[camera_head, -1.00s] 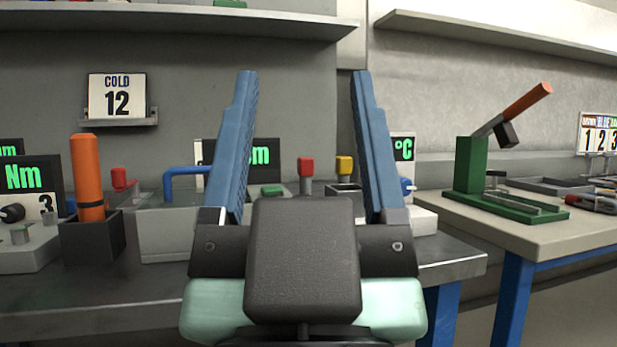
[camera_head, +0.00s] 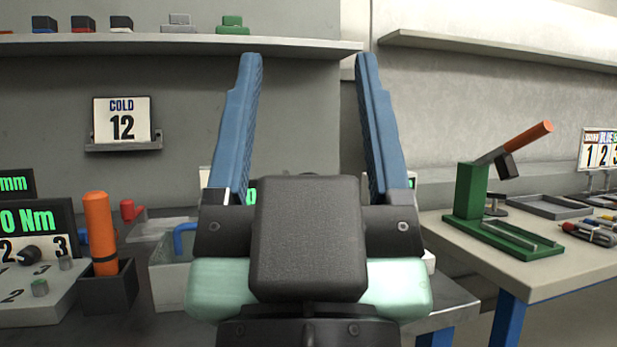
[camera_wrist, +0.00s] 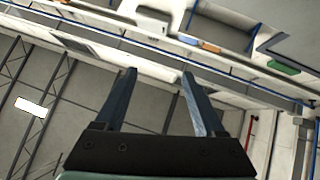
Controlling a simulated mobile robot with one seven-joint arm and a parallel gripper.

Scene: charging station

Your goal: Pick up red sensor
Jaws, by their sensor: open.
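My gripper (camera_head: 308,58) is open and empty, with its two blue fingers pointing up in front of the shelf wall. It also shows open in the wrist view (camera_wrist: 158,73), against the ceiling and upper walls. Which thing is the red sensor is not certain. A small block with a red band (camera_head: 83,24) sits on the upper left shelf, left of my fingers and apart from them. A red-topped piece (camera_head: 130,209) stands on the bench behind the orange cylinder. The bench area behind my gripper body is hidden.
The upper shelf (camera_head: 200,44) also holds a blue-banded block (camera_head: 45,24), a grey piece (camera_head: 180,22) and a green piece (camera_head: 232,25). An orange cylinder (camera_head: 100,230) stands in a dark holder at left. A green lever press (camera_head: 470,205) stands on the right table.

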